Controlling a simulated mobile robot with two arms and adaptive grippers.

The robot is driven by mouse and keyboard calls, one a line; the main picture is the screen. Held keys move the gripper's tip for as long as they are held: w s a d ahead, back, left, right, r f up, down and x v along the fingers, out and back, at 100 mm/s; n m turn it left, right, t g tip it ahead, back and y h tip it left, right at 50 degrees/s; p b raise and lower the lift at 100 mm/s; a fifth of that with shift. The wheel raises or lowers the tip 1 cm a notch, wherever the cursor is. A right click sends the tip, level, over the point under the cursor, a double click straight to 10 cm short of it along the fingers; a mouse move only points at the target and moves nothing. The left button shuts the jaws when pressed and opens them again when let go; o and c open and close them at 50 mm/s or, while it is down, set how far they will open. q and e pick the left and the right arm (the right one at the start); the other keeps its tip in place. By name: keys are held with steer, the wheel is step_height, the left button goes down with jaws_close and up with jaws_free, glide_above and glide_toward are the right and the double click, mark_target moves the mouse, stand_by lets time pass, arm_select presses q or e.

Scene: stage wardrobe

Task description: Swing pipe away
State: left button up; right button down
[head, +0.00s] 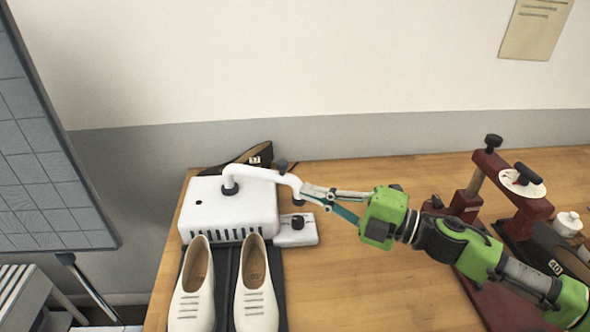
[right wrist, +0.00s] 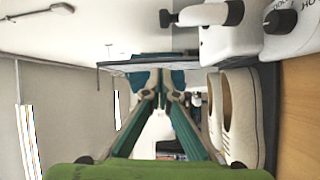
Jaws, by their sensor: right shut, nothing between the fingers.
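The white pipe (head: 262,174) rises from a dark collar on top of a white vented box (head: 232,215) and reaches to the right, with a black knob near its outer end. It also shows in the right wrist view (right wrist: 212,14), at the top. My right gripper (head: 306,191) comes in from the right, with its fingertips at the outer end of the pipe. Its fingers are shut with nothing between them, and they also show in the right wrist view (right wrist: 160,88). I cannot tell whether they touch the pipe. My left gripper is not in view.
Two white shoes (head: 191,290) stand on a dark mat before the box. A small white block with a black dial (head: 297,230) sits beside the box. A dark shoe (head: 250,156) lies behind it. A dark red press (head: 510,190) stands at right. The table's middle front is bare.

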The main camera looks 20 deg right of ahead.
steer(key=w+a+p, duration=0.4)
steer(key=w, duration=0.4)
steer(key=shift+w+p, duration=0.3)
steer(key=shift+f, duration=0.1)
steer(key=w+d+n+g+y+b, duration=0.2)
steer(key=w+d+g+b, duration=0.1)
steer(key=w+d+b, duration=0.1)
steer(key=shift+w+r+y+b, duration=0.2)
steer(key=shift+w+y+b, duration=0.1)
steer(key=shift+w+b, duration=0.55)
